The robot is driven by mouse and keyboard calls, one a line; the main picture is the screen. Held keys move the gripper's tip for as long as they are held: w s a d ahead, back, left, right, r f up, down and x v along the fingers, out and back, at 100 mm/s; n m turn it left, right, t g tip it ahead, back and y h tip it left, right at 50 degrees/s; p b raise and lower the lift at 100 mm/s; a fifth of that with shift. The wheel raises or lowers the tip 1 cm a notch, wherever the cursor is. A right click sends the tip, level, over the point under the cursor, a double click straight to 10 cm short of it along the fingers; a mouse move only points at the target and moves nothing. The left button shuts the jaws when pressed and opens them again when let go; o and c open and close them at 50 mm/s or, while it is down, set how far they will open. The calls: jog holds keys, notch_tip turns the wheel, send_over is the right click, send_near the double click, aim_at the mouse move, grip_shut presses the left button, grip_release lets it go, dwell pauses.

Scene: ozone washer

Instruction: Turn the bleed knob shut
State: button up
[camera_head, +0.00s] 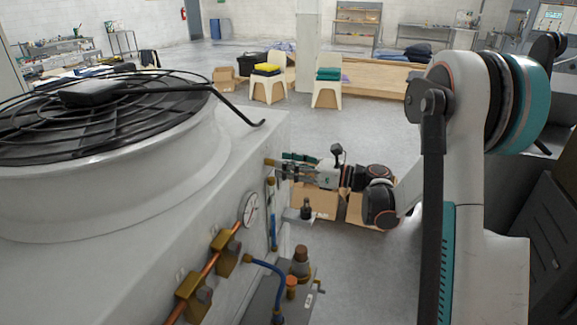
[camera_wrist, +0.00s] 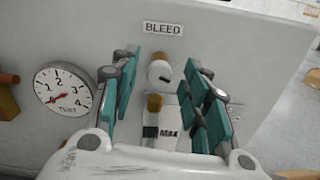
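The bleed knob (camera_wrist: 160,73) is a small pale round knob with a dark mark on its right side. It sits on the white panel under a label (camera_wrist: 163,28) reading BLEED. In the wrist view, my gripper (camera_wrist: 162,66) is open, with one teal finger to the left of the knob and one to the right. Gaps show between the knob and both fingers, and nothing is held. In the head view, my gripper (camera_head: 287,169) reaches the side of the white machine (camera_head: 262,137) from the right. I cannot make out the knob there.
A TEST gauge (camera_wrist: 63,89) is left of the fingers. In the head view, copper pipes, a blue hose (camera_head: 268,268) and a black fan (camera_head: 95,110) are near. Open floor lies beyond.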

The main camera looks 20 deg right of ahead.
grip_shut()
jog(key=shift+n, duration=0.3)
jog(key=n+b, duration=0.7)
jog(key=n, duration=1.4)
jog(key=shift+s+f+n+b, duration=0.1)
jog(key=shift+f+n+b, duration=0.05)
jog(key=shift+n+b, duration=0.15)
dwell(0.4)
jog(key=shift+o, duration=0.4)
grip_release()
